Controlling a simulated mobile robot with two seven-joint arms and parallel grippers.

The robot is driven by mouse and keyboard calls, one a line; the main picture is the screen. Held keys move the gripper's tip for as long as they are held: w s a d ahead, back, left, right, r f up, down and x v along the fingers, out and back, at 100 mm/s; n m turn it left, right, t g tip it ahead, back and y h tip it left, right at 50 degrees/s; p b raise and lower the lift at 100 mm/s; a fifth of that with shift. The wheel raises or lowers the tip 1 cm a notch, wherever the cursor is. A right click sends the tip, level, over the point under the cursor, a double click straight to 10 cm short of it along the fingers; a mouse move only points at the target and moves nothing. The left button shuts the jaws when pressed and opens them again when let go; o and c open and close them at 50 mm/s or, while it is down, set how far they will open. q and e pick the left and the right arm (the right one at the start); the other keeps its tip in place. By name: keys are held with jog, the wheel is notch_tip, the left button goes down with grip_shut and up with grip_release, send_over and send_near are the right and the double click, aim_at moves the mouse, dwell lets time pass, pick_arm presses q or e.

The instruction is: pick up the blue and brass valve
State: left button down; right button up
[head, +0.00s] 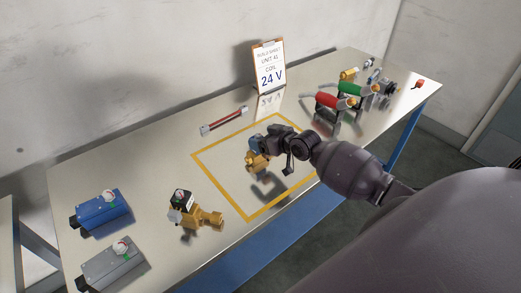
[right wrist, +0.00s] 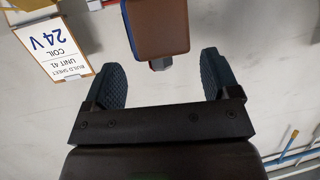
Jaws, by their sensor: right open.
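The blue and brass valve (head: 257,161) stands inside the yellow taped square on the table, with its brass body low and its blue top partly hidden by my right gripper. My right gripper (head: 268,144) is over the valve's top in the head view. In the right wrist view, the open fingers (right wrist: 160,68) stand apart. A block with a brown face and a blue edge (right wrist: 158,28), apparently the valve's top, lies ahead between them, with gaps on both sides. I cannot tell whether it is within the fingers' reach. My left gripper is not in view.
A second brass valve with a dark top (head: 195,214) stands left of the square. Blue (head: 102,213) and grey (head: 112,263) gauge units lie further left. A 24 V build sheet (head: 270,67) stands behind.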

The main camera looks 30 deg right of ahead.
aim_at(258, 134)
jog(key=shift+r+x, duration=0.15)
jog(key=shift+x, duration=0.9)
jog(key=shift+r+x, duration=0.2)
jog(key=shift+x, duration=0.9)
jog(key=shift+w, duration=0.15)
jog(key=shift+r, duration=0.1)
grip_shut()
